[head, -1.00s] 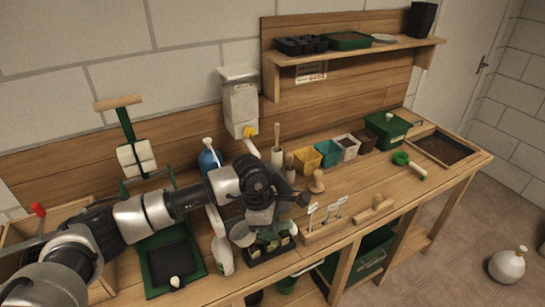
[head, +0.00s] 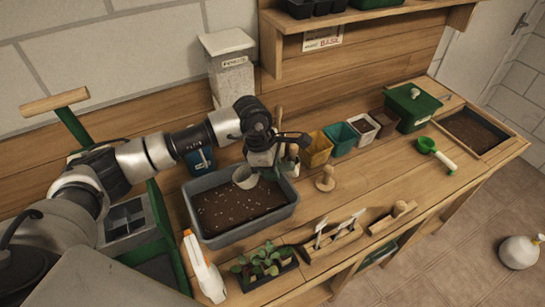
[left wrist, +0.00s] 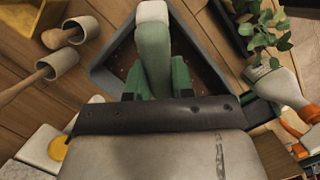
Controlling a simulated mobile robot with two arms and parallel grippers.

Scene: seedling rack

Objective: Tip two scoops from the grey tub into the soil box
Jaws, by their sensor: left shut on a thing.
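The grey tub (head: 216,237) stands on the bench with dark, white-flecked soil in it; its rim also shows in the left wrist view (left wrist: 205,35). My left gripper (head: 264,165) is above the tub's far side, shut on a scoop (head: 245,178) with a grey cup. The scoop's pale green handle (left wrist: 154,55) lies between the fingers in the left wrist view. What is in the cup I cannot tell. The soil box (head: 497,150), wood-framed with dark soil, is at the bench's far right. My right gripper does not show.
A plant tray (head: 262,267) and a spray bottle (head: 203,270) stand in front of the tub. A green-headed tool (head: 436,153) lies before the soil box.

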